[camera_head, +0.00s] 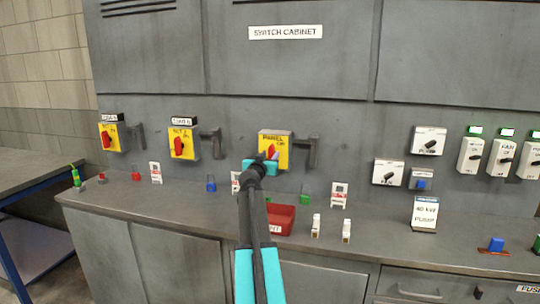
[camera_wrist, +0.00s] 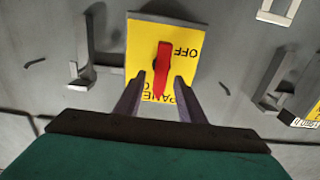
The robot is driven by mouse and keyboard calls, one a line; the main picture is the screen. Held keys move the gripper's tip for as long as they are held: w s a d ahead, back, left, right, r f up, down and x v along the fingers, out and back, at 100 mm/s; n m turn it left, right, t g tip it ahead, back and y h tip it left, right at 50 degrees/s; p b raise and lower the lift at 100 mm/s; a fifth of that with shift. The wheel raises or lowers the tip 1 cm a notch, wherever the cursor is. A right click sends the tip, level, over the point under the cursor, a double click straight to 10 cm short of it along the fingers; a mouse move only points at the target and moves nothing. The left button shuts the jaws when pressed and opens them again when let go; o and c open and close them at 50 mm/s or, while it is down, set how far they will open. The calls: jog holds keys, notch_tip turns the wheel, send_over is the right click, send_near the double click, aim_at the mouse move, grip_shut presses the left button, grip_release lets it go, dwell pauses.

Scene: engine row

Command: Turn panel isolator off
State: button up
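The panel isolator is a yellow plate (camera_head: 283,152) marked PANEL on the cabinet wall, right of two similar yellow isolators. In the wrist view its yellow plate (camera_wrist: 142,45) appears upside down, with OFF at the right. Its red handle (camera_wrist: 164,65) stands upright in that picture, beside the OFF lettering rather than pointing at it. My gripper (camera_wrist: 161,75) is open, with one finger on each side of the handle's lower end and gaps visible on both sides. In the head view my gripper (camera_head: 266,160) is in front of the plate and hides part of it.
Grey hasp-like brackets (camera_head: 308,150) stick out beside each isolator. Two other yellow isolators (camera_head: 112,134) (camera_head: 184,142) are at the left. A red tray (camera_head: 281,218), tags and small padlocks lie on the counter (camera_head: 180,220) below. White switch boxes (camera_head: 430,140) are at the right.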

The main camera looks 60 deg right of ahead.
jog(key=shift+w+d, duration=0.2)
jog(key=shift+d, duration=0.3)
grip_shut()
